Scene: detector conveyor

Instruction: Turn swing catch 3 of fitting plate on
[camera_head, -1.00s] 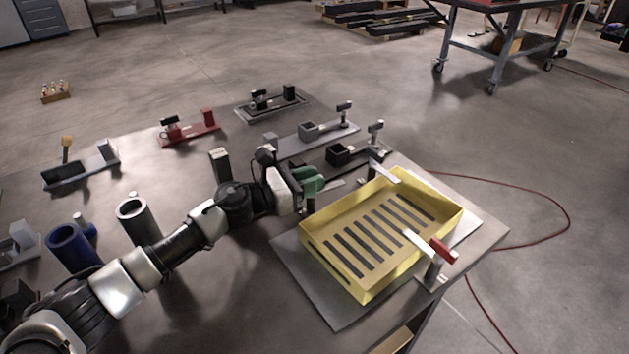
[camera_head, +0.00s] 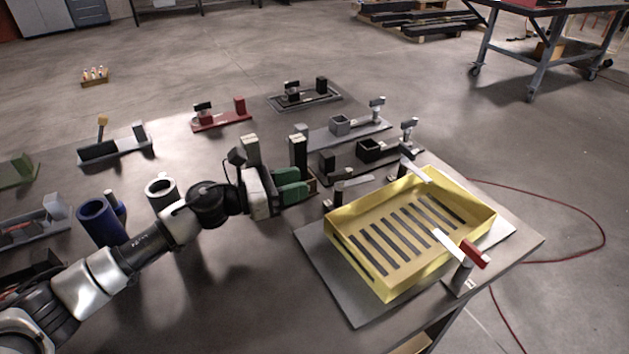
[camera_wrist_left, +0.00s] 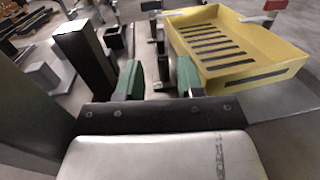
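The fitting plate (camera_head: 335,285) is a grey sheet under a yellow slotted tray (camera_head: 355,252). A red-handled swing catch (camera_head: 474,253) stands at the tray's near right side, its pale bar over the rim. Another catch with a pale bar (camera_head: 415,170) is at the far side. A third pale bar (camera_head: 353,183) lies by the tray's left corner, pointing away from the tray. No number is legible on them. My left gripper (camera_head: 308,184) is left of that corner, its green fingers apart and empty; the wrist view shows them too (camera_wrist_left: 160,78). My right gripper is out of view.
Dark and grey fixtures (camera_head: 375,150) stand behind my left gripper, with an upright block (camera_head: 298,147) close to it. A blue cylinder (camera_head: 98,222) and a pale one (camera_head: 160,190) stand near my left arm. The table's front middle is clear.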

